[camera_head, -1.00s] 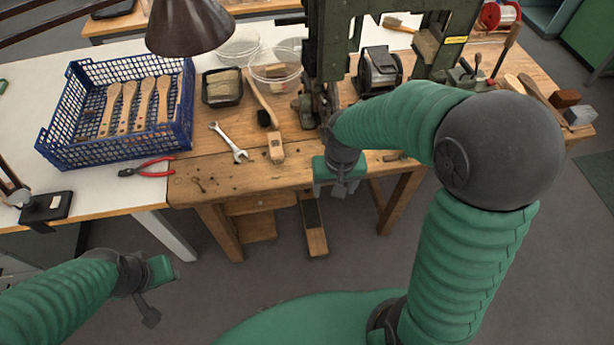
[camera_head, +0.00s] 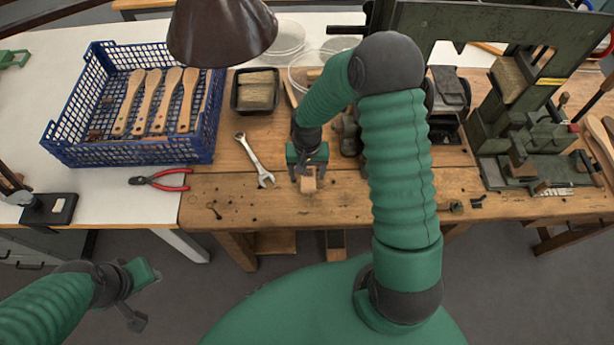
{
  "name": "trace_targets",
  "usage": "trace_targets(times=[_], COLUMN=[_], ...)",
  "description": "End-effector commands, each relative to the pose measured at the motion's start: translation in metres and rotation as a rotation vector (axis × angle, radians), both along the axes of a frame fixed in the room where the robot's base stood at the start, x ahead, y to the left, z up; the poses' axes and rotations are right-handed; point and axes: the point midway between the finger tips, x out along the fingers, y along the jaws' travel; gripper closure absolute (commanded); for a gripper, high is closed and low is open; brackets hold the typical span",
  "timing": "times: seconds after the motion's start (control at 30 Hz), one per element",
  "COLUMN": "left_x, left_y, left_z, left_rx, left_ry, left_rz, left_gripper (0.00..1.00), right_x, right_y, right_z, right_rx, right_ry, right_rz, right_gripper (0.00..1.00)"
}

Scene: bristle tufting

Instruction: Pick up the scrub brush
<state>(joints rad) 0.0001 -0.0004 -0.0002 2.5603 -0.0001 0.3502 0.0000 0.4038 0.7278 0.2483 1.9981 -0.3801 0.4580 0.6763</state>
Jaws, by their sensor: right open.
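My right gripper (camera_head: 308,174) is over the wooden bench, pointing down, with its two fingers apart. A pale wooden block-like piece (camera_head: 308,185) shows between and just below the fingertips; I cannot tell if they touch it. A slim wooden handle (camera_head: 289,94) shows behind my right arm, in line with that piece. These look like parts of the scrub brush, but my gripper and arm hide the middle, and no bristles show. My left gripper (camera_head: 143,296) hangs at the lower left over the floor, away from the bench; its jaw opening is unclear.
A blue crate (camera_head: 135,155) with several wooden handles stands at left. A wrench (camera_head: 254,160), red pliers (camera_head: 160,180) and a black tray (camera_head: 256,91) lie left of my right gripper. A brown lamp shade (camera_head: 222,35) hangs above. A green machine (camera_head: 505,110) stands at right.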

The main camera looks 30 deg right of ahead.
Motion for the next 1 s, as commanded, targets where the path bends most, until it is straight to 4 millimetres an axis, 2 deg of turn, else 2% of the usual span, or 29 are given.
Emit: trace_targets(times=[0.03, 0.13, 0.37, 0.47, 0.9, 1.0], left_x=[0.0, 0.0, 0.0, 0.0, 0.0, 0.0], left_y=[0.0, 0.0, 0.0, 0.0, 0.0, 0.0], left_z=[0.001, -0.001, -0.001, -0.001, -0.001, 0.0], left_rx=[0.0, 0.0, 0.0, 0.0, 0.0, 0.0], left_ry=[0.0, 0.0, 0.0, 0.0, 0.0, 0.0], left_rz=[0.0, 0.0, 0.0, 0.0, 0.0, 0.0], left_gripper=[0.65, 0.65, 0.65, 0.65, 0.65, 0.65], right_x=[-0.001, 0.001, 0.001, 0.001, 0.001, 0.001], right_y=[0.001, -0.001, -0.001, -0.001, -0.001, -0.001], right_z=[-0.011, -0.025, -0.029, -0.028, -0.028, -0.028], right_rx=[0.003, 0.002, 0.0, 0.0, 0.001, 0.001], right_ry=[0.005, 0.005, 0.0, 0.0, 0.001, 0.001], right_rz=[0.001, 0.0, -0.001, -0.001, -0.001, -0.001], right_gripper=[0.33, 0.33, 0.33, 0.43, 1.0, 1.0])
